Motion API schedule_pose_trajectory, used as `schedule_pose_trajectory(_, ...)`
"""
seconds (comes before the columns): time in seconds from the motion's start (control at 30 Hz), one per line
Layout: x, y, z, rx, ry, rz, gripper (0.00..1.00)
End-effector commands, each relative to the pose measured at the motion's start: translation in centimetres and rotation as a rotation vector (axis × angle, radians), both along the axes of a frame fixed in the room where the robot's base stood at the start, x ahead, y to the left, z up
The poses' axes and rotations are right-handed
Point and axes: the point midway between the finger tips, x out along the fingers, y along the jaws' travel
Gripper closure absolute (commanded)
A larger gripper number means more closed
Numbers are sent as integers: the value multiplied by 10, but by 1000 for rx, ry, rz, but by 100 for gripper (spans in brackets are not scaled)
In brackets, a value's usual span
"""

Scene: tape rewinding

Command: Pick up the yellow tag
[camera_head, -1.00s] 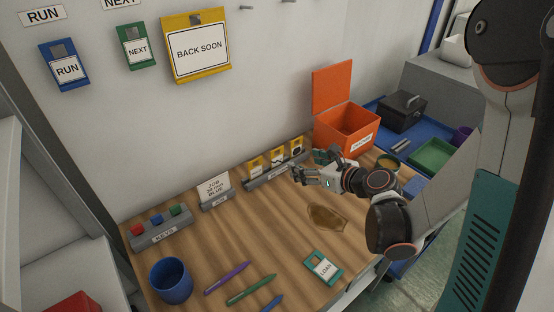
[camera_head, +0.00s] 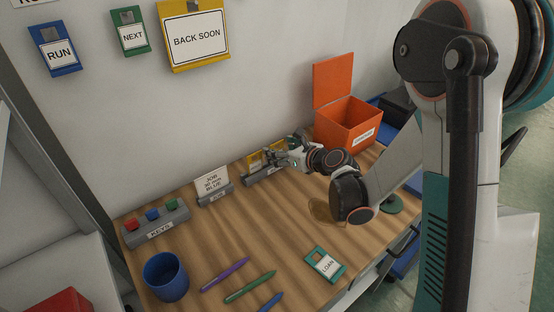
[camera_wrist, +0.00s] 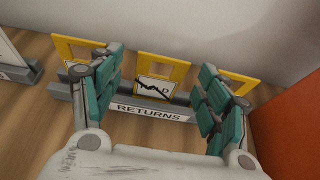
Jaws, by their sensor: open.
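Several yellow tags stand in a grey rack labelled RETURNS (camera_wrist: 150,110). In the wrist view the middle yellow tag (camera_wrist: 163,67) has a white label with a dark mark across it. The left yellow tag (camera_wrist: 72,42) and right yellow tag (camera_wrist: 240,85) are partly hidden by my fingers. My gripper (camera_wrist: 161,72) is open and empty, its teal fingers on either side of the middle tag. I cannot tell whether they touch anything. In the head view my gripper (camera_head: 283,158) is at the rack and covers part of the tags.
An orange bin (camera_head: 345,126) stands right of the rack. Left are a JOB card (camera_head: 212,184), a KEYS rack (camera_head: 157,228) and a blue cup (camera_head: 166,277). Pens and a green LOAN tag (camera_head: 326,264) lie in front. A yellow BACK SOON sign (camera_head: 195,37) hangs on the wall behind.

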Motion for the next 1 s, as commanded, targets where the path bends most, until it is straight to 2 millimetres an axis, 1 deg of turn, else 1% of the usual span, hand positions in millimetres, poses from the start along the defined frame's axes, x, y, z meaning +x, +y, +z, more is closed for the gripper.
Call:
schedule_pose_trajectory(0.03, 4, 3, -4, 0, 0, 1, 31)
schedule_pose_trajectory(0.1, 7, 5, -4, -1, 1, 0, 31)
schedule_pose_trajectory(0.27, 7, 5, -3, 0, 0, 0, 31)
schedule_pose_trajectory(0.3, 7, 5, -3, 0, 0, 0, 33)
schedule_pose_trajectory(0.4, 7, 5, -3, 0, 0, 0, 55)
schedule_pose_trajectory(0.47, 7, 5, -3, 0, 0, 0, 67)
schedule_pose_trajectory(0.83, 7, 5, -3, 0, 0, 0, 68)
schedule_pose_trajectory(1.0, 7, 5, 5, 0, 0, 0, 68)
